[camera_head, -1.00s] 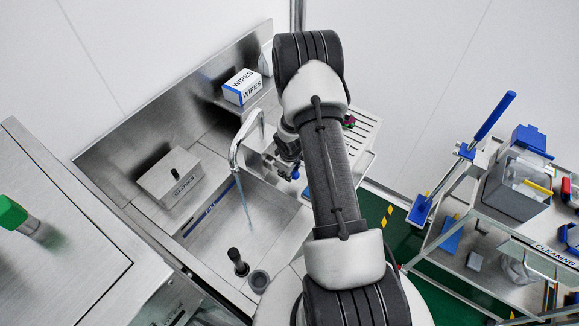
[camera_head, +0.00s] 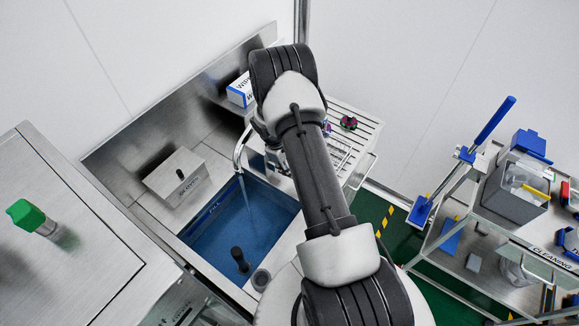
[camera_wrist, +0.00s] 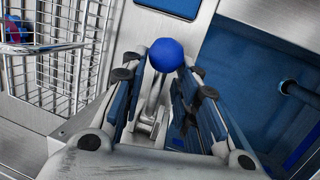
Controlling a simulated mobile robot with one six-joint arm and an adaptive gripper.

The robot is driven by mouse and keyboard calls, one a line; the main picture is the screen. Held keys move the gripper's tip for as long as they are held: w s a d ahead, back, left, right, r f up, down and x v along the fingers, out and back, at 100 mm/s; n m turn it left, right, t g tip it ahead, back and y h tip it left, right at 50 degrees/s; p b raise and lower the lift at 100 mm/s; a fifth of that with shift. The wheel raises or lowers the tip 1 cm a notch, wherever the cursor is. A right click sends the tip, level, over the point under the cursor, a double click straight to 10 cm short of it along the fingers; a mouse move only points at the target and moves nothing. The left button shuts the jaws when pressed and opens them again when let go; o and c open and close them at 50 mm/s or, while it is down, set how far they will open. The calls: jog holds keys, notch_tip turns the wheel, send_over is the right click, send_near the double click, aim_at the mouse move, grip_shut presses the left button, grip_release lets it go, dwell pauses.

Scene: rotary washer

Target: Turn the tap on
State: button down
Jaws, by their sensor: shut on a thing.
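The metal tap (camera_head: 238,152) arches over the sink (camera_head: 281,204), and a thin stream of water (camera_head: 245,192) runs from its spout. In the wrist view a lever with a round blue knob (camera_wrist: 166,54) stands between the fingers of my gripper (camera_wrist: 160,86). The gripper is shut on this lever, with the knob showing just beyond the fingertips. In the head view my arm hides most of the gripper and the lever.
A metal glove box (camera_head: 174,176) stands left of the sink. A dark upright plug handle (camera_head: 239,258) rises at the front of the basin. A wipes box (camera_head: 239,90) is behind the tap. A slatted drainboard (camera_head: 352,138) is on the right, and a cleaning cart (camera_head: 520,215) stands farther right.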

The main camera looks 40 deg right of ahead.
jog(key=c, duration=1.5)
grip_release()
jog(key=v, duration=1.2)
jog(key=shift+c, duration=0.3)
